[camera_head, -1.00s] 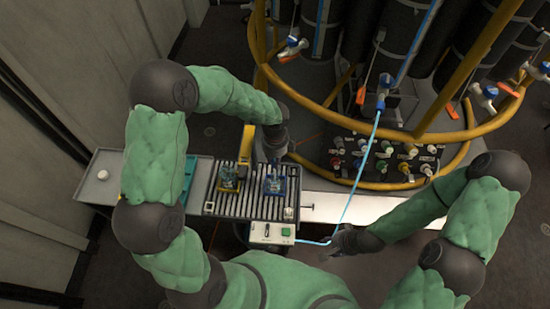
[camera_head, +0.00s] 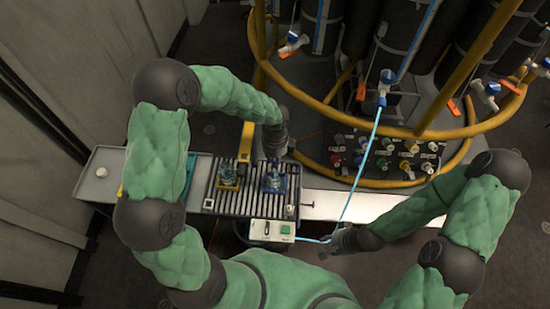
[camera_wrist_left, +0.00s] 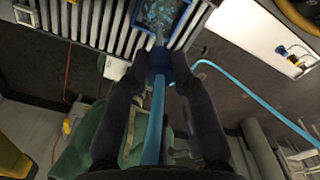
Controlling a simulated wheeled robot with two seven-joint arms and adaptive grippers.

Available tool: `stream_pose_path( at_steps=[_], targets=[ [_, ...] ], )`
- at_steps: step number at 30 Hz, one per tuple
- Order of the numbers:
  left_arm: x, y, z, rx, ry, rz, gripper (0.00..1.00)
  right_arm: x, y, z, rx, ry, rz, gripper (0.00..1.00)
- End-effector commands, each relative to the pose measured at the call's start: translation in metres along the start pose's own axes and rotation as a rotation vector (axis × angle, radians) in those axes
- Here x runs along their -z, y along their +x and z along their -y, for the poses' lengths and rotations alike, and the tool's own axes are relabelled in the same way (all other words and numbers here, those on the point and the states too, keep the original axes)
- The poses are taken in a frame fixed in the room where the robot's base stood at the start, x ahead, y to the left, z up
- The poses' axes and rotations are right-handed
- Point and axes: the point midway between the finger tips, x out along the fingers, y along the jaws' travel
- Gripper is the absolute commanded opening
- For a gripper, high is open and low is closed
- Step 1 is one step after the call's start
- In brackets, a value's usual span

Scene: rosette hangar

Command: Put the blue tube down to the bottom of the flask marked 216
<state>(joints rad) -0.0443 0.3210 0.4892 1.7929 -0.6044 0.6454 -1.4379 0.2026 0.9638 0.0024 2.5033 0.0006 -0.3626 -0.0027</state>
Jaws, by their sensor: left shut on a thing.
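The blue tube (camera_head: 364,160) hangs from a blue-handled valve and bends near the right gripper towards the rack. In the left wrist view it runs between the fingers (camera_wrist_left: 155,115) and curves off to the right. My left gripper (camera_wrist_left: 160,62) is shut on it, just above the blue-framed flask (camera_wrist_left: 160,14). In the head view that flask (camera_head: 275,180) stands to the right of a yellow-framed flask (camera_head: 228,177). No 216 marking is readable, and the tube's end is unclear. My right gripper (camera_head: 337,243) is beside the tube; its fingers are too small to judge.
Both flasks stand on a slatted rack (camera_head: 240,208) with a small control box (camera_head: 272,231) in front. A grey tray (camera_head: 95,185) lies to the left. The yellow rail (camera_head: 330,115) and a connector panel (camera_head: 385,160) are at the back right.

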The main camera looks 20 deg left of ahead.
Motion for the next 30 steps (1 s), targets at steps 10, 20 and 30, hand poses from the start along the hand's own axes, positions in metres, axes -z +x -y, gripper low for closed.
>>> stream_pose_path(
  at_steps=[10, 20, 30],
  targets=[
    [0.0, 0.013, 0.0, 0.0, 0.0, 0.0, 0.05, 0.0, 0.007, -0.003, 0.0, 0.0, 0.0, 0.4],
    [0.0, 0.024, 0.0, 0.001, 0.001, 0.0, 0.05, 0.001, 0.013, -0.005, 0.0, 0.0, 0.0, 0.4],
    [0.0, 0.032, 0.0, 0.001, 0.0, 0.0, 0.05, 0.001, 0.017, -0.006, 0.0, 0.0, 0.0, 0.4]
  ],
)
